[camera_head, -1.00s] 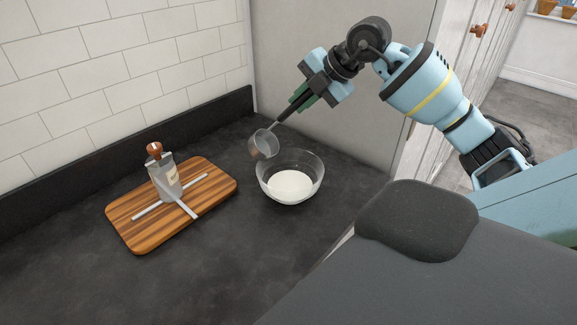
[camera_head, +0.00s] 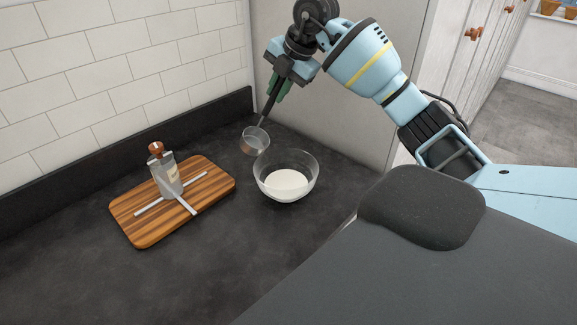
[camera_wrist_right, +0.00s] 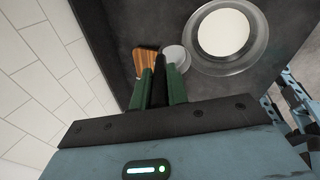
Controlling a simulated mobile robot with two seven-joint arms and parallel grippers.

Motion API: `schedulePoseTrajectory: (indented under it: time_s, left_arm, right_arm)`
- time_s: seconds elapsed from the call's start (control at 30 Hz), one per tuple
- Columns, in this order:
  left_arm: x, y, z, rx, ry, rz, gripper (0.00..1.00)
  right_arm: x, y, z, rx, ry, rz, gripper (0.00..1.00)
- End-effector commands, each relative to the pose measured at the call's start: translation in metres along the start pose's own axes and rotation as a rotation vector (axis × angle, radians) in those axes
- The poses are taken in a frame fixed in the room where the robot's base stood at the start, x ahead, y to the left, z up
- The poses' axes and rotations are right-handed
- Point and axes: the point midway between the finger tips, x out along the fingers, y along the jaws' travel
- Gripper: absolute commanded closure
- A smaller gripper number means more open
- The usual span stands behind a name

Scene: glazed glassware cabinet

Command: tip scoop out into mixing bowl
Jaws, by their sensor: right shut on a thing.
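A clear glass mixing bowl (camera_head: 286,178) stands on the dark counter with a white substance in its bottom; it also shows in the right wrist view (camera_wrist_right: 256,62). My right gripper (camera_head: 273,92) is shut on the dark handle of a scoop (camera_head: 254,141). The scoop's clear cup hangs in the air at the left of the bowl's rim, tilted, and looks empty. In the right wrist view the green fingers (camera_wrist_right: 160,88) close around the handle, with the cup (camera_wrist_right: 178,57) beyond them, beside the bowl. My left gripper is not in view.
A striped wooden board (camera_head: 152,229) lies to the left on the counter. A tiled wall is behind and a grey panel to the right. The counter in front is clear.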

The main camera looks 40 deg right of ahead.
Motion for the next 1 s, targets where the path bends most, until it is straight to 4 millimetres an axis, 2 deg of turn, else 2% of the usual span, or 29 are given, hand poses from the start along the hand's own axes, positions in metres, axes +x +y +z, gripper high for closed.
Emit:
schedulePoseTrajectory:
  time_s: [0.03,0.47,1.0]
  left_arm:
    - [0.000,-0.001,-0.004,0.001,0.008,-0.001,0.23]
    - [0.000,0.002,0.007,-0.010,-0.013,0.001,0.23]
    - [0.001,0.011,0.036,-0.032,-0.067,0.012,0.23]
  right_arm:
    - [-0.004,0.007,-0.002,-0.002,-0.002,-0.008,1.00]
    - [0.017,0.036,-0.003,0.000,-0.010,-0.160,1.00]
    - [0.041,0.067,-0.004,0.000,-0.021,-0.322,1.00]
